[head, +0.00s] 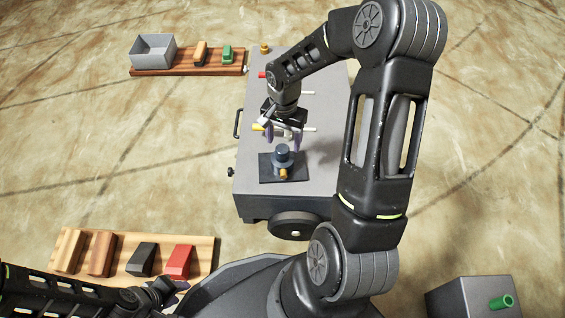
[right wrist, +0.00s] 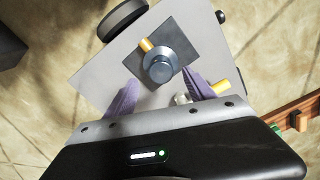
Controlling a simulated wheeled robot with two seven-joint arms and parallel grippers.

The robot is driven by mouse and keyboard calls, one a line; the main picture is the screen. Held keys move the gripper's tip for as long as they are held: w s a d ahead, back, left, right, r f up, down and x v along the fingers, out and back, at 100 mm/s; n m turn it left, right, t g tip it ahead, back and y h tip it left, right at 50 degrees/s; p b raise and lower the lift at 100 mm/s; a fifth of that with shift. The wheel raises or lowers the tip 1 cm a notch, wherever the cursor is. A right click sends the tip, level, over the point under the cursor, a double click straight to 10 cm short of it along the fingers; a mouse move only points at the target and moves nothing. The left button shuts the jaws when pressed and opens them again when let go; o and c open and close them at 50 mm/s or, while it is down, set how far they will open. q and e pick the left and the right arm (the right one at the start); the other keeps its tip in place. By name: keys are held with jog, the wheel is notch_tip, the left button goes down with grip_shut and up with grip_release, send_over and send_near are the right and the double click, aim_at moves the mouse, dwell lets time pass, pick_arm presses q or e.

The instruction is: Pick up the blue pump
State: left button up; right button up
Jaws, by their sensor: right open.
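The blue pump (head: 283,155) is a dark blue-grey cylinder with a yellow-orange stub on its side. It stands upright on a black square plate (head: 265,172) at the near end of the grey cart top. In the right wrist view the pump (right wrist: 161,69) is seen from above, just beyond the fingertips. My right gripper (head: 282,142) is open, with purple fingers spread and nothing between them, close to the pump on its far side. The fingers also show in the right wrist view (right wrist: 162,80). My left gripper (head: 165,292) is low at the left; its jaws are unclear.
The grey cart (head: 325,175) carries white and yellow pegs behind the pump. A wooden board (head: 205,252) with several blocks lies at the lower left. Another board (head: 180,71) holds a grey bin (head: 153,50) and toy-like blocks. A grey box (head: 470,298) with a green peg stands lower right.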

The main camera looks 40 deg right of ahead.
aim_at(282, 148)
jog(key=f+b, duration=0.2)
jog(key=f, duration=0.3)
jog(key=shift+a+f+b, duration=0.1)
jog(key=shift+a+b, duration=0.1)
jog(key=shift+b, duration=0.2)
grip_shut()
dwell(0.6)
jog(key=shift+w, duration=0.1)
